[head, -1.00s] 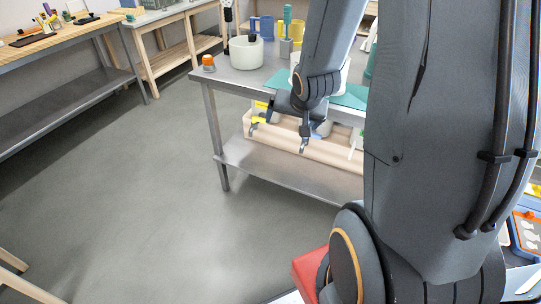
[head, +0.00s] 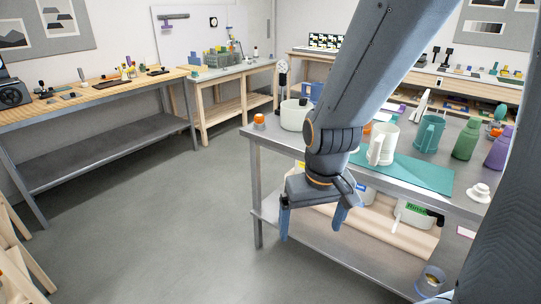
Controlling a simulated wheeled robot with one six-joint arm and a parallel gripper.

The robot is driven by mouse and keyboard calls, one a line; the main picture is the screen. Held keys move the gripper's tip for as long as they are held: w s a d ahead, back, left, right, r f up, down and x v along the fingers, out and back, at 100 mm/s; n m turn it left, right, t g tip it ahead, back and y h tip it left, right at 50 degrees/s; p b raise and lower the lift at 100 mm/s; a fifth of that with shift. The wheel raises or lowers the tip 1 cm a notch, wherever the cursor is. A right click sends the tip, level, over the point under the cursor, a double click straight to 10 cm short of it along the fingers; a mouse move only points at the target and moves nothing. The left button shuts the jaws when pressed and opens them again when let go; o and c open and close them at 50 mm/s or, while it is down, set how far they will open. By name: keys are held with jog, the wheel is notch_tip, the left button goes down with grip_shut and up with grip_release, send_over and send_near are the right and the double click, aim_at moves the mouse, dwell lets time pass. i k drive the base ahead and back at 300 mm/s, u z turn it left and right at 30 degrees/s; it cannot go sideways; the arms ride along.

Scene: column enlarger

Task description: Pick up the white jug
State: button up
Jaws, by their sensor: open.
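The white jug (head: 383,146) stands upright on the teal mat (head: 432,178) on the metal table, its handle toward the left front. It is just right of my wrist in the head view. My gripper (head: 312,222) hangs in front of the table's near edge, lower than the tabletop in the picture. Its two fingers are spread apart, pointing down, with nothing between them. It is apart from the jug. My arm hides part of the table behind it.
A white pot (head: 295,116) and an orange-capped jar (head: 259,120) stand at the table's left end. A teal jug (head: 428,134), a green bottle (head: 466,139) and a purple bottle (head: 498,150) stand to the right. The lower shelf holds a bin (head: 413,216). Floor at left is clear.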

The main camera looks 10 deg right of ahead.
aim_at(384, 137)
jog(key=z, duration=0.1)
jog(key=i, duration=0.85)
jog(key=z, duration=0.5)
